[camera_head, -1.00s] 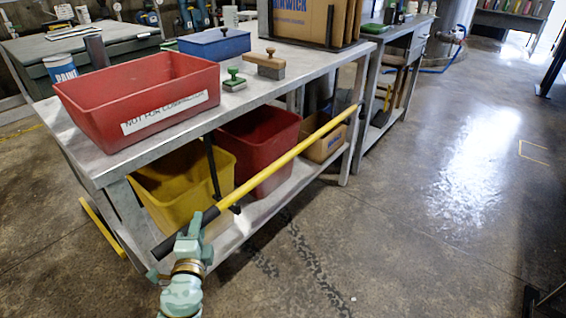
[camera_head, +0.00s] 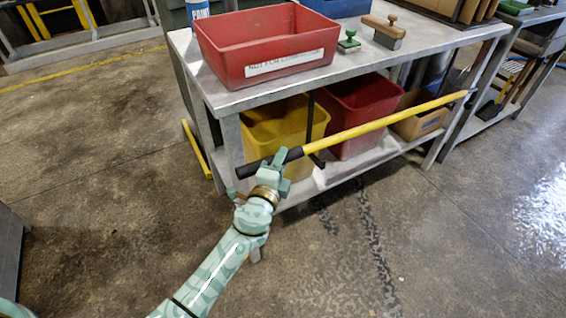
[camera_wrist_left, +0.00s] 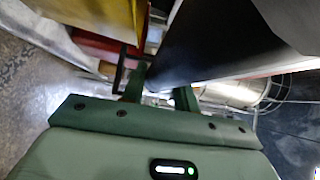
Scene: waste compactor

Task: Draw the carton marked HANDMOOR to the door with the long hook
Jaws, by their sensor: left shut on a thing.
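The long hook (camera_head: 385,124) is a yellow pole with a black grip. It runs along the front of the metal bench, below the top, from my left gripper to the bench's right end. I cannot make out its hook end. My left gripper (camera_head: 275,162) is shut on the black grip near its left end. In the left wrist view the black grip (camera_wrist_left: 212,45) lies large and close at the jaws (camera_wrist_left: 160,90). I see no carton on which HANDMOOR can be read, and no door. My right gripper is not in view.
The metal bench (camera_head: 255,97) carries a red bin (camera_head: 225,62) labelled not for compactor and stamps. Its lower shelf holds a yellow bin (camera_head: 262,150), a red bin (camera_head: 350,150) and a cardboard box (camera_head: 425,124) with unreadable blue print. Floor in front is clear.

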